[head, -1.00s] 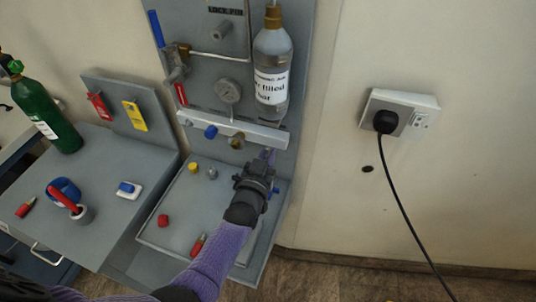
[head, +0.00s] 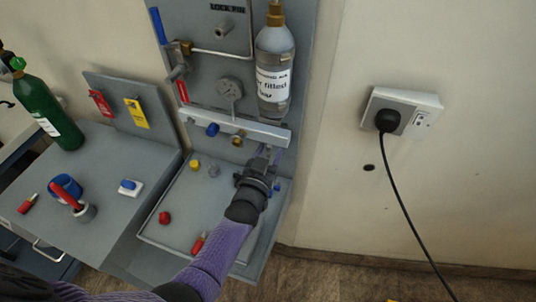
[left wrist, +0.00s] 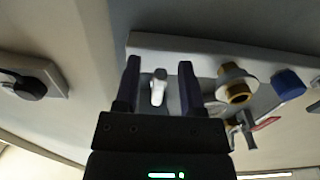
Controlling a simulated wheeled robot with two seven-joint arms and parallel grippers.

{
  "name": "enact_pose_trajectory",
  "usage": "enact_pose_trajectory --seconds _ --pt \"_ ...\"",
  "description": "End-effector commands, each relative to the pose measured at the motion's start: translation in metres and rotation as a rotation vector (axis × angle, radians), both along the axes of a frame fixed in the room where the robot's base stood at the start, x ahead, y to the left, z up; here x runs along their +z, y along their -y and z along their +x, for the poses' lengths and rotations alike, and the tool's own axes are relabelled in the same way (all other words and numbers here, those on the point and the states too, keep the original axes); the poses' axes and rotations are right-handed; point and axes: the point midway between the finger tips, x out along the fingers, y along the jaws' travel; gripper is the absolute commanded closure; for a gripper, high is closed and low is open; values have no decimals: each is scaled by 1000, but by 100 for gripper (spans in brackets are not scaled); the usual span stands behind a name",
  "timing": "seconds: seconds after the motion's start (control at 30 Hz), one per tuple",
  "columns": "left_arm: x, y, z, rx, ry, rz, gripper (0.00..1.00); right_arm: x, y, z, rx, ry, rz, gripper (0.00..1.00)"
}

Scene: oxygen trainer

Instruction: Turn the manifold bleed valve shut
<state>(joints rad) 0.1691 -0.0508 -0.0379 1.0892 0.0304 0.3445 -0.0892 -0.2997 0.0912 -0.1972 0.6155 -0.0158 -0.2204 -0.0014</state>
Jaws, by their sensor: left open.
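The manifold (head: 240,130) is a pale bar across the lower part of the upright grey panel. In the left wrist view it (left wrist: 195,52) carries a small white lever (left wrist: 158,88), which looks like the bleed valve handle. My left gripper (head: 269,153) is at the right end of the bar, just below it. In the left wrist view the left gripper (left wrist: 159,85) is open, with the white lever between its two dark fingers and a gap on each side. I cannot tell how deep the lever sits between them. In the head view the lever is not distinguishable near the gripper. My right gripper is out of view.
Beside the lever are a brass fitting (left wrist: 237,88) and a blue knob (left wrist: 288,83). A labelled bottle (head: 273,75) hangs above the gripper. The grey tray (head: 172,238) below holds several small caps. A wall socket (head: 412,105) with a black cable is at right.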

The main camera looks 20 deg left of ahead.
Motion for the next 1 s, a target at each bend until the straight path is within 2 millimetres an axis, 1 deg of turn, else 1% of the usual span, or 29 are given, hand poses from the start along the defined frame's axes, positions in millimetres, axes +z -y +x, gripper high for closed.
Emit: enact_pose_trajectory --seconds 0.07,0.13,0.3,0.4,0.5,0.67,1.0 --pt "1 0 -5 0 -1 0 49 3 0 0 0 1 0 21" --pt "2 -1 -17 0 -2 0 49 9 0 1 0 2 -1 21" --pt "3 -2 -55 -1 -2 0 49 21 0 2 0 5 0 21" --pt "2 -2 -75 0 -3 0 49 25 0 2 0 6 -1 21" --pt "1 -3 -89 0 -3 0 49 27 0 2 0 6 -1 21" --pt "0 -3 -99 0 -1 0 49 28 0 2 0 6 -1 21" --pt "0 -3 -99 0 -1 0 49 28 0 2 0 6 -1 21"
